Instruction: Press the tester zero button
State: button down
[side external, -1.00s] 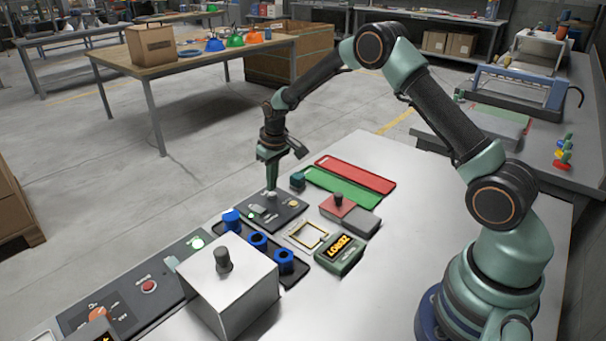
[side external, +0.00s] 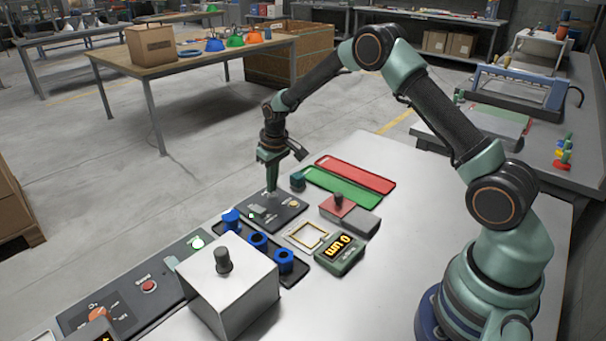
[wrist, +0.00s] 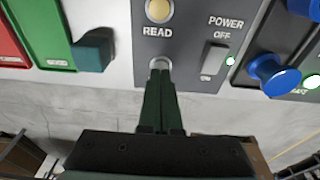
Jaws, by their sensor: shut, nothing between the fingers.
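In the side view my gripper (side external: 271,188) points down at the panel's far edge. The display box (side external: 343,250) reads "0 um".
Blue knobbed parts (side external: 258,240) sit in a dark tray beside the tester. A white box (side external: 228,287) with a black knob stands nearer the camera. Green (side external: 343,188) and red (side external: 356,174) trays and a red-and-grey block (side external: 350,214) lie to the right.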

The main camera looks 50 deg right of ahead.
jog(key=shift+r, duration=2.95)
grip_release()
jog(key=s+a+r+t, duration=0.2)
jog(key=s+a+r, duration=0.1)
jog(key=s+r, duration=0.9)
jog(key=s+a+r+t, duration=0.1)
jog(key=s+r, duration=0.1)
jog(key=s, duration=0.4)
jog(key=s+a+r, duration=0.2)
jog(key=s, duration=0.5)
jog(key=shift+r+t, duration=0.2)
jog(key=shift+t, duration=0.2)
